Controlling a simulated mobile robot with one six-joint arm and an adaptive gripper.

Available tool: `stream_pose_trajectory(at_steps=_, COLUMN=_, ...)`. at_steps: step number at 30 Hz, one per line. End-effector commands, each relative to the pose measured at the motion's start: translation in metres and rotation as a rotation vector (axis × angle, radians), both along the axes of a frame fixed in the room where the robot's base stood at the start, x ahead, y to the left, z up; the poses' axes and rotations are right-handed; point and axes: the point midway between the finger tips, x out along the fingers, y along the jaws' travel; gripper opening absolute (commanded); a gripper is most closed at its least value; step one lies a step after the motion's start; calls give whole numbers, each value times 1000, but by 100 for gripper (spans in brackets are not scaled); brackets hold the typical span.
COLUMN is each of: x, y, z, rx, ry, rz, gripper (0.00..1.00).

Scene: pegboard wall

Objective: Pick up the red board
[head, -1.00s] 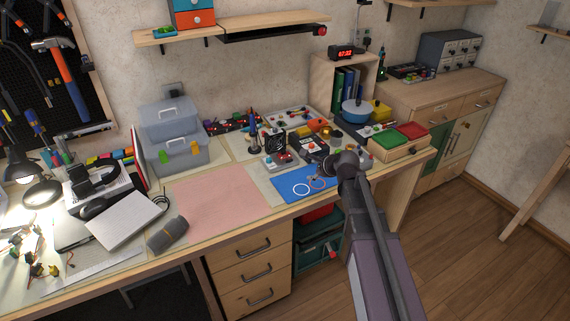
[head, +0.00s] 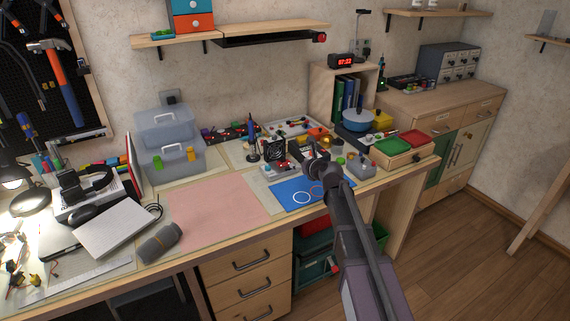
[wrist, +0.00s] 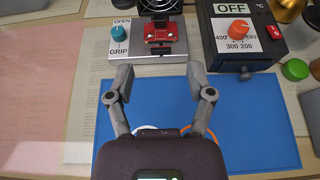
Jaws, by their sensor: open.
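The red board (wrist: 165,33) is a small red circuit board held in a grey fixture (wrist: 120,47) with a teal knob marked OPEN and GRIP, at the top centre of the wrist view. My gripper (wrist: 162,83) is open and empty, its two fingers apart over the blue mat (wrist: 255,130). The board lies beyond the fingertips, roughly in line with the gap between them.
A black box (wrist: 245,30) with an orange knob and an OFF display stands right of the fixture. A black fan (wrist: 155,4) is behind it. A green knob-like object (wrist: 295,69) is at the right. The pink mat (head: 218,205) is clear.

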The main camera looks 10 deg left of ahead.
Motion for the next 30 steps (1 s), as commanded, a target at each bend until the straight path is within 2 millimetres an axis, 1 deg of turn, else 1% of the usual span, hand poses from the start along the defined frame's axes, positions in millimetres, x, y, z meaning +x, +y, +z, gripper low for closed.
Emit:
stream_pose_trajectory(at_steps=4, x=3, y=2, z=-2, rx=-1, ry=1, rz=1, gripper=69)
stream_pose_trajectory(at_steps=8, x=12, y=7, z=-7, rx=-1, ry=-1, rz=2, gripper=69)
stream_pose_trajectory(at_steps=21, x=58, y=39, z=-31, rx=-1, ry=0, rz=3, gripper=69)
stream_pose_trajectory(at_steps=25, x=65, y=44, z=-34, rx=-2, ry=0, rz=3, gripper=69)
stream_pose_trajectory(at_steps=30, x=66, y=46, z=-34, rx=-3, ry=-1, rz=2, gripper=69)
